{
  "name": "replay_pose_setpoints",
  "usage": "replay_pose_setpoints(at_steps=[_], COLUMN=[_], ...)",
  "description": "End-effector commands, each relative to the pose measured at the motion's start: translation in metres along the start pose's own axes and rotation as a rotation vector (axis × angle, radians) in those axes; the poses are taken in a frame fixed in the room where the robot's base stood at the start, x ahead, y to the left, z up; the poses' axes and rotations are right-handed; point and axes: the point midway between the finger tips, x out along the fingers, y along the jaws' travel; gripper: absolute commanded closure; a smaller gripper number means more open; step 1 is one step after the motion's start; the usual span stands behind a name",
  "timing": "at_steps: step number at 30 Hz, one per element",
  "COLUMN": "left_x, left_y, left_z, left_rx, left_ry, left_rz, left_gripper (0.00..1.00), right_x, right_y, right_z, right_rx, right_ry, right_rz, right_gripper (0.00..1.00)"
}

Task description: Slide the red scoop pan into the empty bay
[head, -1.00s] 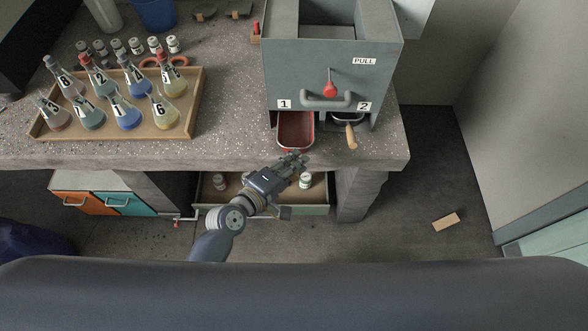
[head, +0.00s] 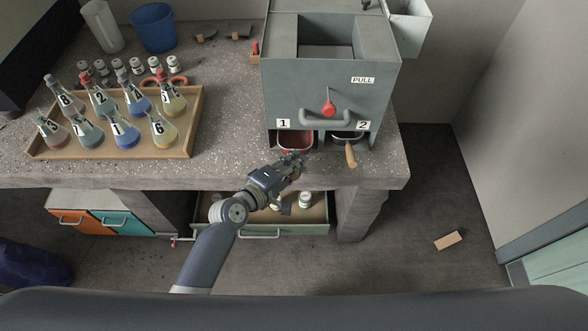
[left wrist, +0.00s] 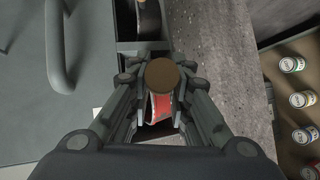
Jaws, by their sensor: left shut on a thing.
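The red scoop pan (head: 295,141) sits mostly inside bay 1 of the grey machine (head: 322,78), with its front end showing at the opening. My left gripper (head: 291,163) is in front of bay 1, shut on the pan's handle. In the left wrist view the round brown handle end (left wrist: 162,75) shows between my fingers, with part of the red pan below it. Bay 2 holds another pan with a wooden handle (head: 351,155) sticking out. The inside of bay 1 is hidden. My right gripper is out of view.
A wooden tray (head: 190,148) of numbered flasks stands on the bench at left. An open drawer (head: 318,213) with small jars lies below my left gripper. A curved pull handle (head: 326,117) with a red knob is above the bays.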

Motion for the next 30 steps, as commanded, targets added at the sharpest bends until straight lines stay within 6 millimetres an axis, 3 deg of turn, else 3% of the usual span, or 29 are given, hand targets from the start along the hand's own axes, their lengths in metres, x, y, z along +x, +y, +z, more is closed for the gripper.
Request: replay_pose_setpoints(at_steps=[18, 30], left_x=[0.028, 0.034], left_y=[0.008, 0.01], left_z=[-0.022, -0.026], left_rx=[0.002, 0.001], left_ry=[0.001, 0.001], left_rz=[0.003, 0.002], left_gripper=[1.0, 1.0], right_x=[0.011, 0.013], right_y=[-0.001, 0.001], right_z=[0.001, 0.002], right_rx=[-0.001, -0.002], right_ry=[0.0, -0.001], right_rz=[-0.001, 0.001], right_gripper=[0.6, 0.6])
